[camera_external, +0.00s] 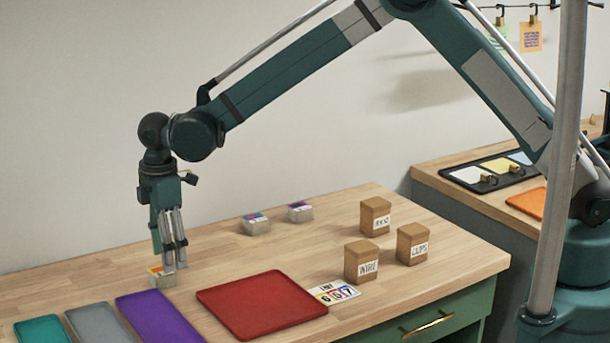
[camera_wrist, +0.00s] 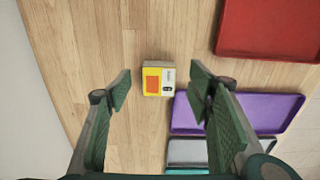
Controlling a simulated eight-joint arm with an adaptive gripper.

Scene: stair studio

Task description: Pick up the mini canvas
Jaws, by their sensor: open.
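A small block (camera_external: 161,278) with a yellow and white top and an orange square on it stands on the wooden table below my gripper (camera_external: 172,254); it may be the mini canvas. It also shows in the wrist view (camera_wrist: 157,79), between and beyond my two open fingers, apart from both. My gripper is open and empty, pointing down just above the block. Two similar small blocks with coloured tops, one teal and pink (camera_external: 256,224) and one purple (camera_external: 300,211), stand farther back on the table.
A red tray (camera_external: 262,305) lies right of the block. Purple (camera_external: 160,318), grey (camera_external: 97,323) and teal (camera_external: 43,330) trays lie in front. Three labelled brown boxes (camera_external: 362,261) and a number card (camera_external: 333,292) are at the right. Bare wood lies behind the block.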

